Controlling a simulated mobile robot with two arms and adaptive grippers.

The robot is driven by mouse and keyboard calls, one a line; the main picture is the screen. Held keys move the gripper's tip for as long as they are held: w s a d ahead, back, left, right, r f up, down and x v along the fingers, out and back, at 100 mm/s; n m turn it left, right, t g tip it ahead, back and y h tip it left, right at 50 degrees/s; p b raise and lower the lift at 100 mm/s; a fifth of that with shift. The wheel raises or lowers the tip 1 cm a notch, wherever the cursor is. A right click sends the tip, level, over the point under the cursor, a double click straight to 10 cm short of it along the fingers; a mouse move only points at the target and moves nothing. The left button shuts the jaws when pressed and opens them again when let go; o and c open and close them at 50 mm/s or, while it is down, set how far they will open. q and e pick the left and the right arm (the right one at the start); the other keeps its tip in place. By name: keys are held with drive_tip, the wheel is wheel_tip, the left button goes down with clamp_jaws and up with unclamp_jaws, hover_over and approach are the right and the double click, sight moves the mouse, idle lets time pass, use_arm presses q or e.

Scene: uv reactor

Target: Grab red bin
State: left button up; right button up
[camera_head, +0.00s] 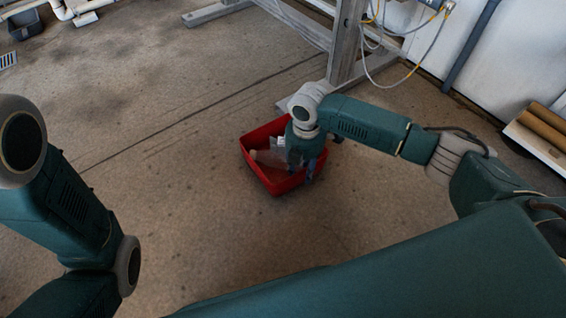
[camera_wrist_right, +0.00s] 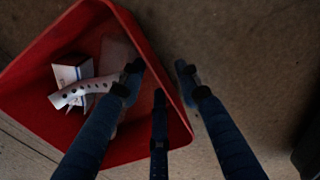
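The red bin (camera_head: 271,184) stands on the concrete floor near the middle of the head view, with loose items inside. My right gripper (camera_head: 307,167) points down at the bin's right side, partly hidden by my own wrist. In the right wrist view, the bin (camera_wrist_right: 40,130) fills the left half. My right gripper's fingers (camera_wrist_right: 160,80) are spread, with one finger over the inside of the bin and one outside, the red rim running between them. I cannot tell whether any finger touches the wall. My left gripper is out of view.
Inside the bin lie a small box (camera_wrist_right: 70,68) and a white perforated strip (camera_wrist_right: 82,92). A grey metal frame (camera_head: 345,45) stands behind the bin, with hanging cables. Brown tubes (camera_head: 545,125) lie at the right by the wall. The floor left of the bin is clear.

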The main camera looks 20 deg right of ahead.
drive_tip(key=shift+r, duration=0.1)
clamp_jaws()
drive_tip(key=shift+r, duration=0.15)
